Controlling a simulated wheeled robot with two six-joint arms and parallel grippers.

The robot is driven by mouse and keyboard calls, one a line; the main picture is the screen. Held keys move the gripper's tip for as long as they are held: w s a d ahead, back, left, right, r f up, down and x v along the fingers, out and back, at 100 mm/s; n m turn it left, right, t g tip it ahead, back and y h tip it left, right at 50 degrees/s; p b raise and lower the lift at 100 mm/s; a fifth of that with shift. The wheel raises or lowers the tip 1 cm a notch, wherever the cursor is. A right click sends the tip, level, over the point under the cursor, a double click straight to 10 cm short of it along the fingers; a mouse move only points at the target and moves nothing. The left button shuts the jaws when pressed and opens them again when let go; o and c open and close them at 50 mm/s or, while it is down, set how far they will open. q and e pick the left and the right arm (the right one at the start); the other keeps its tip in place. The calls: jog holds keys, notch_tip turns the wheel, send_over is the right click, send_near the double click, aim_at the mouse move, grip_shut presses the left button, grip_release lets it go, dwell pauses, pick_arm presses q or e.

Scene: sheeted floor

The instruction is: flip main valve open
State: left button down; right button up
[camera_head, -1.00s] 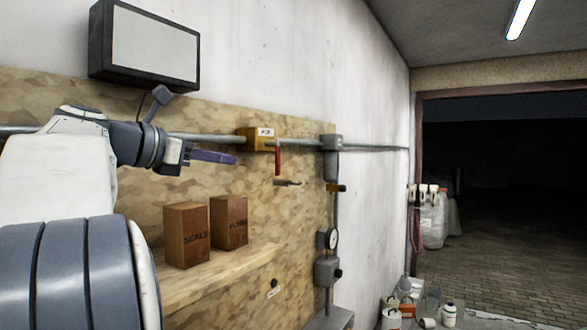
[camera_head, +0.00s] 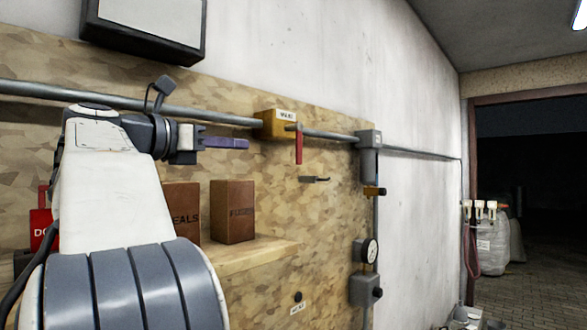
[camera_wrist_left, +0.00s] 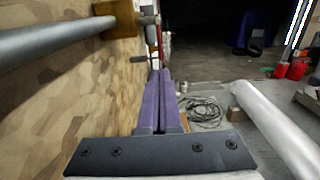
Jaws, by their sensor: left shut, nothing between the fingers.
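The main valve is a yellow box (camera_head: 275,124) with a white label, set on a grey pipe along the wooden wall board. Its red lever (camera_head: 299,147) hangs straight down at the right of the box. My left gripper (camera_head: 246,143) has purple fingers, shut and empty, left of the valve and slightly below the pipe. The fingers also show in the left wrist view (camera_wrist_left: 160,72), pointing ahead alongside the board. My right gripper is not in view.
The pipe (camera_head: 215,116) runs just above my left gripper. A grey hook (camera_head: 315,179) sticks out below the lever. Boxes marked SEALS (camera_head: 183,205) and FUSES (camera_head: 233,211) stand on a wooden shelf below. A gauge (camera_head: 366,251) is lower right.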

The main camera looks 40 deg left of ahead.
aim_at(296, 153)
pick_arm(q)
jog(key=shift+w+f, duration=0.2)
jog(key=shift+f, duration=0.3)
jog(key=shift+w, duration=0.15)
jog(key=shift+r, duration=0.1)
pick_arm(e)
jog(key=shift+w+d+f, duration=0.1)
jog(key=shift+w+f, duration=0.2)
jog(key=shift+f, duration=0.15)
pick_arm(q)
jog(key=shift+a, duration=0.1)
jog(key=w+p, duration=0.1)
jog(key=w, duration=0.3)
jog(key=w+p, duration=0.2)
jog(key=w, duration=0.2)
jog(key=w+d+p, duration=0.1)
jog(key=w+p, duration=0.1)
jog(key=w, duration=0.2)
jog(key=shift+w+r, duration=0.1)
jog(key=shift+w, duration=0.8)
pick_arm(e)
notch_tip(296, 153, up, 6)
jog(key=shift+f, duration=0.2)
